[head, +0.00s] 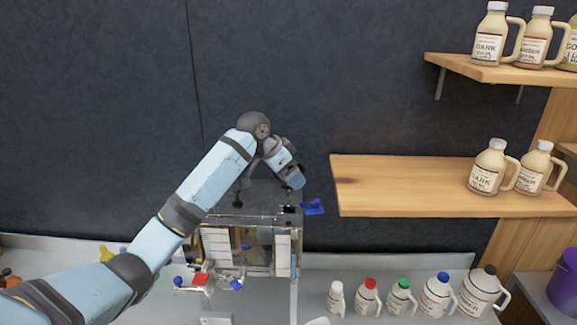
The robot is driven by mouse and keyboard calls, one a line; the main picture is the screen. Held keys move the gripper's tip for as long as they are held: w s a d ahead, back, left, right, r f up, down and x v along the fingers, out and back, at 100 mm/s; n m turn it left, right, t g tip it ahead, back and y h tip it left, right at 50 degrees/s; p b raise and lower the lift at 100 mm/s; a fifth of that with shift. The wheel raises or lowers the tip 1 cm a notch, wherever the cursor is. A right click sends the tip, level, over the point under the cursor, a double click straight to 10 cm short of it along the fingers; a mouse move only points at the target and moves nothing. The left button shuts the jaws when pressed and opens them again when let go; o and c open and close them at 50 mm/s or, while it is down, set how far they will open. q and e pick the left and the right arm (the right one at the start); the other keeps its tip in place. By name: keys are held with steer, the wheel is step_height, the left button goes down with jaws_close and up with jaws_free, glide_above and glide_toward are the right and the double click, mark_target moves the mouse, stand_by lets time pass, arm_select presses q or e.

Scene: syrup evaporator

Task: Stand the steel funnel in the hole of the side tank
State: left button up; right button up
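My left arm comes in from the left and reaches over the evaporator. Its wrist end and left gripper (291,180) are above the grey metal tank top (264,194) at the back of the evaporator. The fingers are too small and dark to tell open from shut. I cannot make out the steel funnel. I cannot tell which part is the side tank, and no hole shows clearly; the arm covers part of this area. My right gripper is not in view.
A blue part (313,207) sticks out right of the tank, near the wooden shelf (400,190). Jugs (490,168) stand on the shelves. Several capped bottles (401,297) line the counter at right. Red and blue fittings (201,280) are at the evaporator's front left.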

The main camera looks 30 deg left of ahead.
mark_target(289, 196)
arm_select(q)
step_height(289, 196, down, 2)
steer(key=shift+f, duration=0.15)
step_height(289, 196, down, 2)
steer(key=shift+f+b, duration=0.1)
steer(key=shift+b, duration=0.25)
steer(key=shift+f, duration=1.05)
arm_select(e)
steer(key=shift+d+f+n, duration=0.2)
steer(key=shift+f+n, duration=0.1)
arm_select(q)
steer(key=shift+p, duration=0.4)
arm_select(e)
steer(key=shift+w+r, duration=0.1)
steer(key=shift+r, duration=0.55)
arm_select(q)
steer(key=shift+f, duration=0.35)
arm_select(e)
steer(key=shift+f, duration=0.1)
arm_select(q)
steer(key=o, duration=0.7)
